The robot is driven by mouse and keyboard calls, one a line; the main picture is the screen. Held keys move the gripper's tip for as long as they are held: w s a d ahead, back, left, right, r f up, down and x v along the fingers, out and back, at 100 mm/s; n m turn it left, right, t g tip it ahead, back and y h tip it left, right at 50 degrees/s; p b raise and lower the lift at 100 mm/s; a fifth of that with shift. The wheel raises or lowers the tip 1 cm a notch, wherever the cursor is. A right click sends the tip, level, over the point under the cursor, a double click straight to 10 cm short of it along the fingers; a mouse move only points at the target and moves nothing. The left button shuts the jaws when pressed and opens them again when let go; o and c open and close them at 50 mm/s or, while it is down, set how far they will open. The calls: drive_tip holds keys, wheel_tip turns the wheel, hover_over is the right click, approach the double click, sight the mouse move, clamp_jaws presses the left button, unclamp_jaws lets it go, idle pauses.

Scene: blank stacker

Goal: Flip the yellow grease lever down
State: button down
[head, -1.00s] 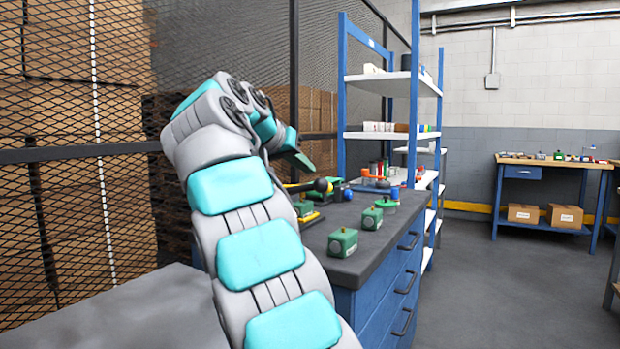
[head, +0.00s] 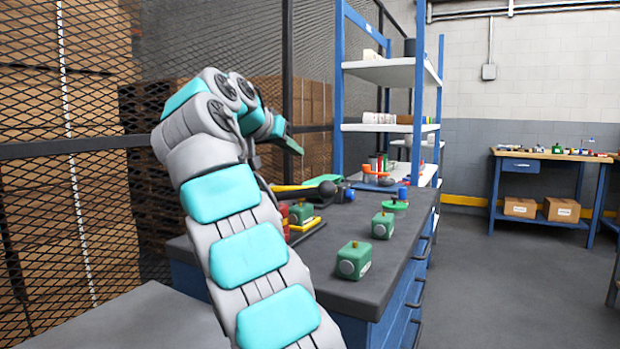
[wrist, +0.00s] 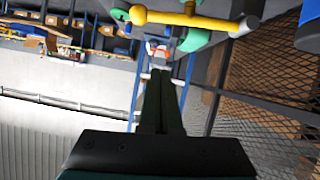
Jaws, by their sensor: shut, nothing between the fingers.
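The yellow lever (head: 292,188) is a thin bar above the dark bench top, with a dark rounded end at its right; my arm partly hides its left part. In the wrist view the yellow lever (wrist: 185,18) crosses the top of the picture, with a grey end piece at right and green parts behind it. My gripper (head: 297,148) is above the lever in the head view, apart from it. In the wrist view my gripper (wrist: 163,75) is shut with nothing in it, its fingers not seen touching the lever.
Green blocks (head: 353,260) stand on the bench top (head: 393,277), with a red and yellow fixture (head: 303,228) near my arm. A blue-framed shelf (head: 340,95) stands behind. A mesh fence (head: 95,100) runs along the left. The floor (head: 490,270) at right is clear.

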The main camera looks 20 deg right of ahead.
drive_tip(key=x, duration=0.8)
drive_tip(key=shift+w+d+f, duration=0.15)
drive_tip(key=shift+d, duration=0.1)
drive_tip(key=shift+s+a+f, duration=0.1)
drive_tip(key=shift+s, duration=0.1)
drive_tip(key=shift+s+f, duration=0.1)
drive_tip(key=shift+f, duration=0.1)
drive_tip(key=shift+s+a+f+b, duration=0.1)
drive_tip(key=shift+f+b, duration=0.35)
drive_tip(key=shift+f, duration=0.35)
drive_tip(key=shift+s+a+f+b, duration=0.1)
drive_tip(key=shift+f+b, duration=0.35)
drive_tip(key=shift+f, duration=0.35)
